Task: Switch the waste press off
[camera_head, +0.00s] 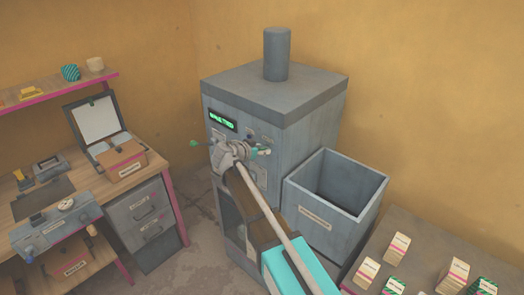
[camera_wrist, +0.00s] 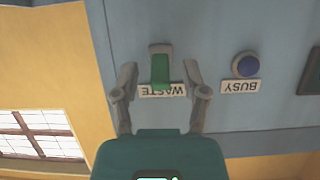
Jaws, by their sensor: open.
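The waste press (camera_head: 310,125) is a large grey cabinet with a green-lit display (camera_head: 222,121) on its front. In the wrist view its panel appears upside down. A green switch (camera_wrist: 161,70) in a pale mount sits above an inverted WASTE label (camera_wrist: 163,91). My gripper (camera_wrist: 160,73) is open, with one finger on each side of the switch. A gap shows on both sides; I cannot tell the depth between fingertips and panel. In the head view my gripper (camera_head: 266,152) is small at the press front, and my arm hides part of the panel.
A round blue BUSY light (camera_wrist: 246,66) is right of the switch in the wrist view. An open grey bin (camera_head: 330,215) stands right of the press. A workbench (camera_head: 165,185) is at left, and a table with labelled blocks (camera_head: 397,247) is at lower right.

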